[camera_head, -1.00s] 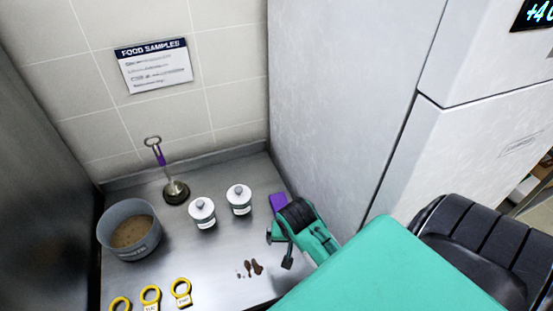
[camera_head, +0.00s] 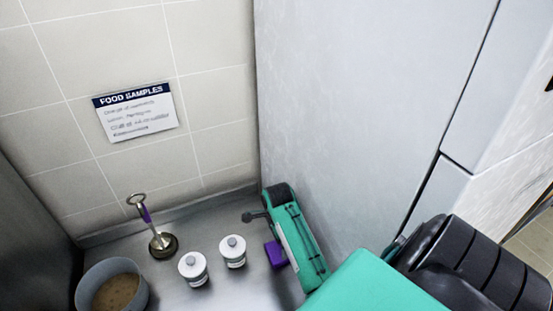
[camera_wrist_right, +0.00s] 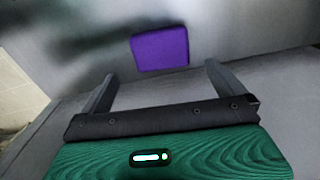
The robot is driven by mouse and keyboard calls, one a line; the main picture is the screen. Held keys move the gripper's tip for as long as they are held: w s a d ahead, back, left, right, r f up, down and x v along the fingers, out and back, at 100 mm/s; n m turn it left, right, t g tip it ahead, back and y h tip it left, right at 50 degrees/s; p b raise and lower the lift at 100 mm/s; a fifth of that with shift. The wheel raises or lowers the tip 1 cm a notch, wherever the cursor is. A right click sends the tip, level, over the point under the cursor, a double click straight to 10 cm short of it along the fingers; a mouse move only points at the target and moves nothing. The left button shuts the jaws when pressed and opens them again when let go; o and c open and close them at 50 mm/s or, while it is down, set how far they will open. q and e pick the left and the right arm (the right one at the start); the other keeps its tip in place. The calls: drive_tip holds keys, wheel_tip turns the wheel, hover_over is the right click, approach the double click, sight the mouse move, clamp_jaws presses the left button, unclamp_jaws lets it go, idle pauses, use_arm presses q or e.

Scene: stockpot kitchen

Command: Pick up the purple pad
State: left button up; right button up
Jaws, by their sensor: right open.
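The purple pad (camera_head: 275,254) lies on the steel counter at the foot of the grey cabinet wall, partly hidden by my right arm in the head view. In the right wrist view the pad (camera_wrist_right: 160,48) shows whole, beyond the fingertips and roughly centred between them. My right gripper (camera_wrist_right: 158,84) is open and empty, with its two fingers apart and not touching the pad. In the head view the right gripper (camera_head: 256,215) is above and behind the pad, close to the cabinet side. My left gripper is not in view.
Two white lidded jars (camera_head: 193,268) (camera_head: 233,251) stand left of the pad. A ladle-like tool (camera_head: 160,240) with a purple handle stands farther left, and a grey pot (camera_head: 112,289) of brown food is at lower left. The tall cabinet (camera_head: 345,130) closes off the right side.

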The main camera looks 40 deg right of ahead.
sight(277, 251)
drive_tip(key=shift+f, duration=1)
drive_tip(key=shift+a+f+p, duration=0.1)
drive_tip(key=shift+f+p, duration=0.1)
drive_tip(key=shift+p, duration=0.3)
wheel_tip(277, 251, down, 3)
drive_tip(key=shift+w+f+p, duration=0.1)
drive_tip(key=shift+p, duration=0.7)
drive_tip(key=shift+f, duration=0.7)
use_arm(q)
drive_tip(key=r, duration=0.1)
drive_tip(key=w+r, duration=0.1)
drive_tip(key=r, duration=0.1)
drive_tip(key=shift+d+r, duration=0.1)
use_arm(e)
drive_tip(key=c, duration=0.9)
